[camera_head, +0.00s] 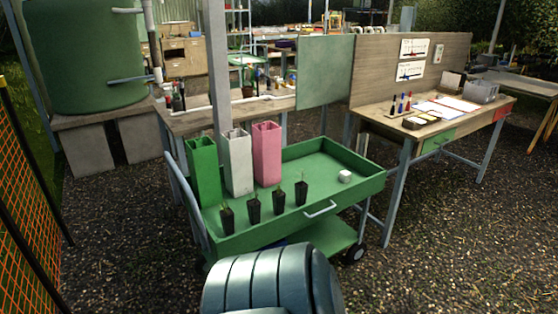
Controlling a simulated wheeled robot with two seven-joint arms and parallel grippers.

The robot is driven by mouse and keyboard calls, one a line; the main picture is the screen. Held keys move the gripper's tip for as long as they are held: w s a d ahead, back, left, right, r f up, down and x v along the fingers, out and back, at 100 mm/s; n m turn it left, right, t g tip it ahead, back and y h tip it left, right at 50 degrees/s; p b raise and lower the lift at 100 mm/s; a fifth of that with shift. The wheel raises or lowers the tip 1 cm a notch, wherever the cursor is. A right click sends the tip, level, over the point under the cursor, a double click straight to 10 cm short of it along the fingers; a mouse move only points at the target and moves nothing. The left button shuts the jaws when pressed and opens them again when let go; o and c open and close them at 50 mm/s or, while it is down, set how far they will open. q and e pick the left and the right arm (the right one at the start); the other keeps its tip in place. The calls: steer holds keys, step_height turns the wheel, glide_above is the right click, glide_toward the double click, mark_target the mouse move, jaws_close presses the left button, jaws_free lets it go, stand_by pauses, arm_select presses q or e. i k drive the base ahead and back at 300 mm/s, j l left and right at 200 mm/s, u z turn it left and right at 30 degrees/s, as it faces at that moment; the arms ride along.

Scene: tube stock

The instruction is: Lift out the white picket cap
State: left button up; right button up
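A small white block-like piece (345,176), which looks like the white picket cap, lies on the floor of the green cart tray (318,165), near its right end. It stands apart from the other items there and nothing covers it. Neither of my grippers shows in the head view. I see nothing holding the cap.
Green (203,172), white (237,163) and pink (267,153) square tubes stand at the tray's left. Several seedling pots (253,208) line its front, near a handle (320,209). A workbench (400,135) stands behind right. A teal ribbed shape fills the bottom centre.

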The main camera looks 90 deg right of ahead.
mark_target(344, 176)
steer(key=z, duration=3.3)
steer(key=i+l+u, duration=0.15)
steer(key=i+l, duration=0.35)
steer(key=i, duration=0.4)
steer(key=i+l+u, duration=0.1)
steer(key=i+l, duration=0.55)
steer(key=i, duration=0.25)
steer(key=i+l+u, duration=0.15)
steer(key=i+l, duration=0.5)
steer(key=i, duration=0.2)
